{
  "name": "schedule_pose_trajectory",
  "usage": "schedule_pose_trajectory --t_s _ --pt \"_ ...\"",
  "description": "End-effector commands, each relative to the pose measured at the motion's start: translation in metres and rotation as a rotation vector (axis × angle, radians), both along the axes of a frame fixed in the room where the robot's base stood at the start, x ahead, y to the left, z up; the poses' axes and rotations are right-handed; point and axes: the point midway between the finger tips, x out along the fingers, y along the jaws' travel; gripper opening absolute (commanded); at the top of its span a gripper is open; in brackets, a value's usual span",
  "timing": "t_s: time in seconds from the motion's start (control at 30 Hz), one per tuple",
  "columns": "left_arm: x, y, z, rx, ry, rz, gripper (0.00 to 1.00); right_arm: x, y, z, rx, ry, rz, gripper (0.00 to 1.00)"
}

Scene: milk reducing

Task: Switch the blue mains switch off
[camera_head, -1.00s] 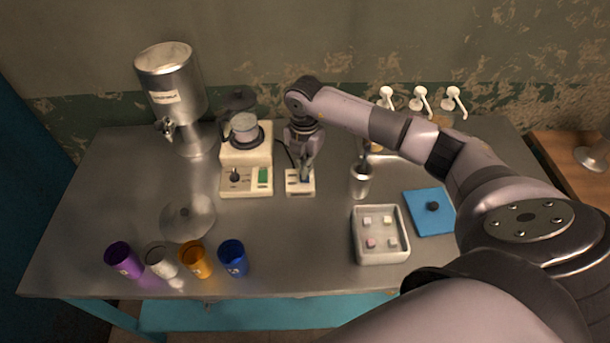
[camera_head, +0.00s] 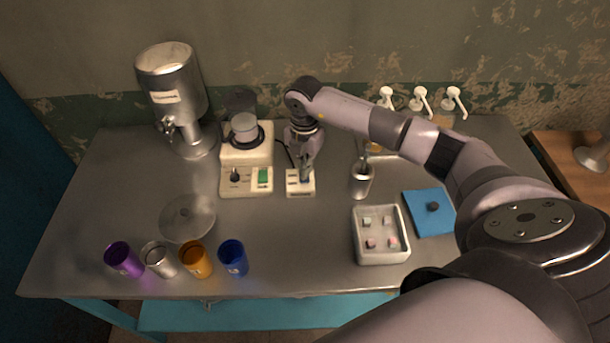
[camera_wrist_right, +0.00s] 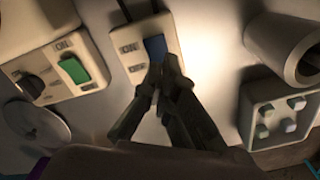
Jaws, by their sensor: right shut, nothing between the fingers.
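The blue mains switch (camera_wrist_right: 155,47) sits on a cream block labelled ON and OFF in the right wrist view. The block (camera_head: 300,190) stands on the steel table, right of the hotplate unit, in the head view. My right gripper (camera_head: 306,178) points down over the block and largely hides the switch there. In the right wrist view the right gripper (camera_wrist_right: 165,62) is shut and empty, its fingertips at the lower edge of the blue rocker. I cannot tell whether they touch it, or which way the rocker is tilted. My left gripper is not in view.
The cream hotplate unit (camera_head: 232,190) with a green switch (camera_head: 263,176) and a pot (camera_head: 244,127) stands just left. A metal tool holder (camera_head: 361,184) and a grey tray (camera_head: 381,258) are to the right. Several cups line the front left edge.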

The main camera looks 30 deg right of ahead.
Motion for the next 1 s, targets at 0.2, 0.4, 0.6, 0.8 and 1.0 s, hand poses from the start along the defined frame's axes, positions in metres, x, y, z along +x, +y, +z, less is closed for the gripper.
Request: schedule_pose_trajectory --t_s 0.2,0.4,0.6,0.8,1.0 --pt "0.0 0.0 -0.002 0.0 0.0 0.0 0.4 0.0 0.0 -0.003 0.0 0.0 0.0 0.0" --pt "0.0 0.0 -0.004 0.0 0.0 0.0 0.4 0.0 0.0 -0.006 0.0 0.0 0.0 0.0" --pt "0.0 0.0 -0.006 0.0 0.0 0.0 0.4 0.0 0.0 -0.009 0.0 0.0 0.0 0.0" --pt "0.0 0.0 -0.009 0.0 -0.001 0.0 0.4 0.0 0.0 -0.012 0.0 0.0 0.0 0.0" --pt "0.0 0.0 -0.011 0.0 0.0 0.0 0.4 0.0 0.0 -0.015 0.0 0.0 0.0 0.0"
